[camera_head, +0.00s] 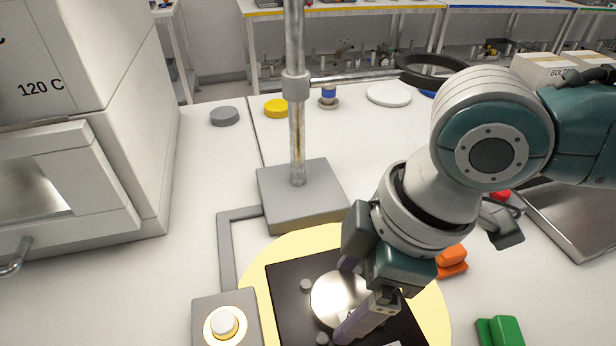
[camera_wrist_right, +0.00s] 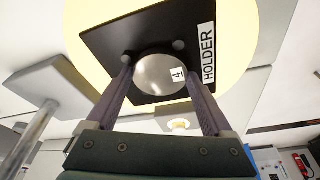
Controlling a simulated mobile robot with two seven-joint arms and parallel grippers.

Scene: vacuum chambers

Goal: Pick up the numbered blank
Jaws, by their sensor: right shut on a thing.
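The numbered blank (camera_head: 333,294) is a round, shiny metal disc at the black holder plate (camera_head: 290,280), which lies on a pale yellow disc. In the right wrist view the blank (camera_wrist_right: 158,76) carries a small white label that reads 4. The plate (camera_wrist_right: 112,42) has a white HOLDER label there. My right gripper (camera_head: 349,299) is shut on the blank, one purple-grey finger on each side; both fingers also show in the wrist view (camera_wrist_right: 157,68). I cannot tell whether the blank still touches the plate. My left gripper is not in view.
A grey stand base (camera_head: 275,200) with a vertical metal post (camera_head: 297,130) stands behind the holder. A white oven-like box (camera_head: 75,130) is at left. A button box (camera_head: 223,325) is front left. Orange (camera_head: 452,262) and green (camera_head: 500,331) pieces lie at right.

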